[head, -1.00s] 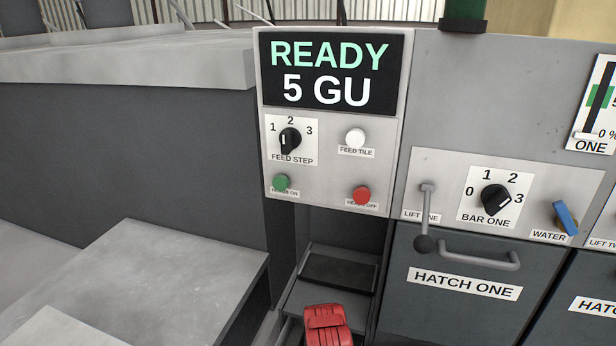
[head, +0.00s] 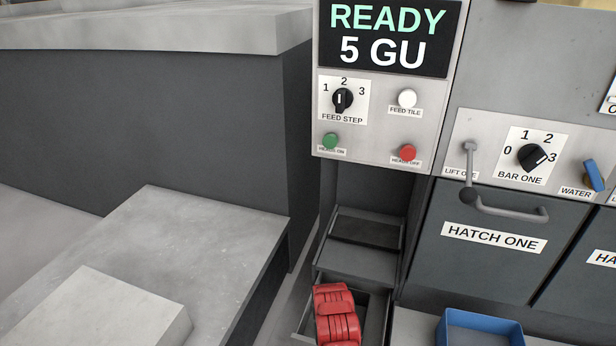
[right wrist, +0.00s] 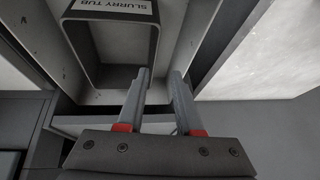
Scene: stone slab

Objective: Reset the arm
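My right gripper (right wrist: 160,76) shows in the right wrist view, with its two grey fingers apart and nothing between them. Its tips are near the rim of a grey tub (right wrist: 152,45) whose label "SLURRY TUB" appears upside down. I cannot tell whether the tips touch it. My left gripper is in no current view, and neither arm shows in the head view.
A control panel (head: 376,130) reads READY, 5 GU. A lever (head: 468,165), BAR ONE knob (head: 532,157) and hatch (head: 492,238) are at right. Red folded gloves (head: 336,315) lie in an open tray. A blue tray (head: 480,328) is lower right. A stone slab (head: 160,245) is at left.

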